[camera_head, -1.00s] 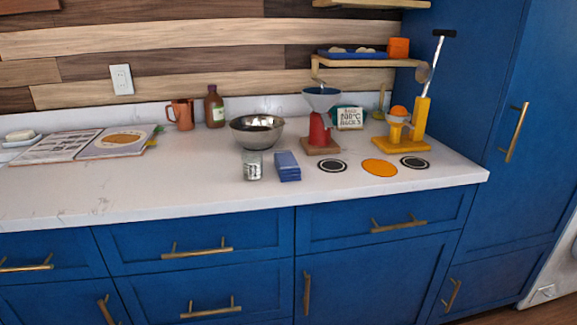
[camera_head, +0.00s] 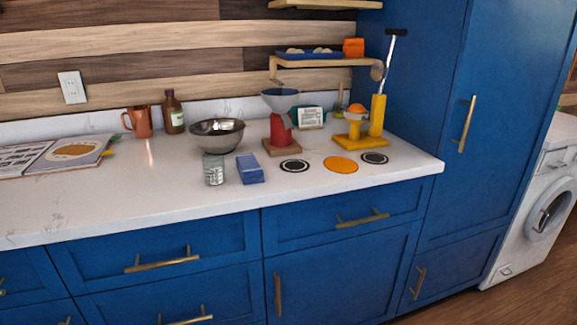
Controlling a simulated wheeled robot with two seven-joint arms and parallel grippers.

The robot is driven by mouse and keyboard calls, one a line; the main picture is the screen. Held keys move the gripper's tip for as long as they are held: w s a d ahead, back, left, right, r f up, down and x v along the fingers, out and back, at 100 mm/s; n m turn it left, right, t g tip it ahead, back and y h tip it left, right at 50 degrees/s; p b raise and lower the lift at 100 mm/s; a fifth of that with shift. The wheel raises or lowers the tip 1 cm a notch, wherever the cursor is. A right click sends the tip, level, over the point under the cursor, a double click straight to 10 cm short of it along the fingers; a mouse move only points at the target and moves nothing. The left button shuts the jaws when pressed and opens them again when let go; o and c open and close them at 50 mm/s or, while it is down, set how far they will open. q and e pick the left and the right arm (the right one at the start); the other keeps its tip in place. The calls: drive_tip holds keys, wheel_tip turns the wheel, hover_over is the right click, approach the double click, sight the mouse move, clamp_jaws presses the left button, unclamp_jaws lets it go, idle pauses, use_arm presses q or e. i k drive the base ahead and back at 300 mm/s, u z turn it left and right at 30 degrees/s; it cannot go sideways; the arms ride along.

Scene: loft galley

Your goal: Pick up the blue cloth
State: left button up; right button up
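The blue cloth (camera_head: 250,169) is a small folded stack lying on the white countertop (camera_head: 120,206), near its front edge. Neither of my grippers shows in the head view.
Behind the cloth stand a steel bowl (camera_head: 217,135) and a red stand with a funnel (camera_head: 281,125). A yellow juicer (camera_head: 356,135) and an orange coaster (camera_head: 341,165) are to the right. A tall blue cabinet (camera_head: 450,100) bounds the counter's right end. The left front counter is clear.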

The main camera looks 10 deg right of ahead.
sight(250, 169)
drive_tip(key=u, duration=1.3)
drive_tip(key=i, duration=1.05)
drive_tip(key=z, duration=2.55)
